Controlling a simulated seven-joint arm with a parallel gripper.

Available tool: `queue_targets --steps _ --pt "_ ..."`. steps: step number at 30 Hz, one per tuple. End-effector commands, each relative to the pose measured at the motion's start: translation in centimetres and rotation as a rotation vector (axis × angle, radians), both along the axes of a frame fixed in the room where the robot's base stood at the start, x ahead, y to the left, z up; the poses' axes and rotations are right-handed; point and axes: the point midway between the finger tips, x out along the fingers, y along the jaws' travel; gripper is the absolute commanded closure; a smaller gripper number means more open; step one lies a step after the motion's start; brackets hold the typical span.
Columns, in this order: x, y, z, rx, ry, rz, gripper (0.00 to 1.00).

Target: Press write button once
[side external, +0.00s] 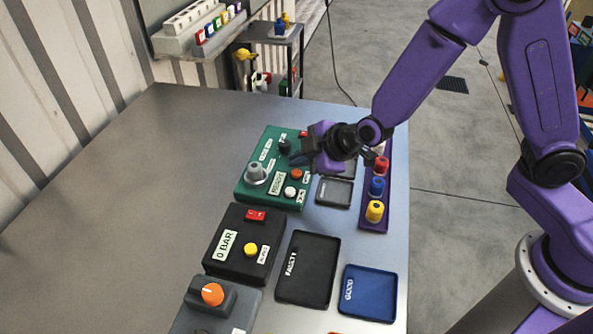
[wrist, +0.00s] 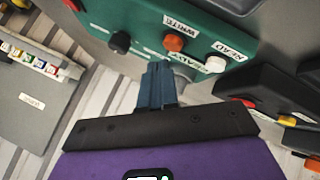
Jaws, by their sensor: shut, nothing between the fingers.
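The green panel (side external: 247,193) lies on the metal table and also shows at the top of the wrist view (wrist: 142,18). Its orange button (side external: 296,174) sits beside the WRITE label (wrist: 182,25) in the wrist view, where the button also shows clearly (wrist: 173,43). A white button (side external: 290,191) beside the READ label is close by. A small display (side external: 277,183) appears to read READY. My gripper (side external: 299,158) is shut and empty, above the panel near the orange button. In the wrist view its fingertips (wrist: 158,67) appear just below that button; contact is not visible.
A grey knob (side external: 256,173) and a black knob (side external: 285,146) stand up from the panel. A purple rack (side external: 370,217) with coloured pieces lies to the right. A black 0 BAR box (side external: 233,262) and trays are nearer. The table's left side is clear.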

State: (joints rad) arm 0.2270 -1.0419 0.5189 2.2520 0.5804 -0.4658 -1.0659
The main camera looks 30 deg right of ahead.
Motion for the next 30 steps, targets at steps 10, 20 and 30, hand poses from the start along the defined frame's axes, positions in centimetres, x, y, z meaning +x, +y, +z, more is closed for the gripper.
queue_targets --steps 10,20,30 --pt "0.01 -0.01 -0.22 -0.001 0.0 0.0 1.0" --pt "0.0 0.01 -0.86 0.0 0.0 0.0 1.0" --pt "0.01 -0.01 -0.93 0.0 0.0 0.0 1.0"
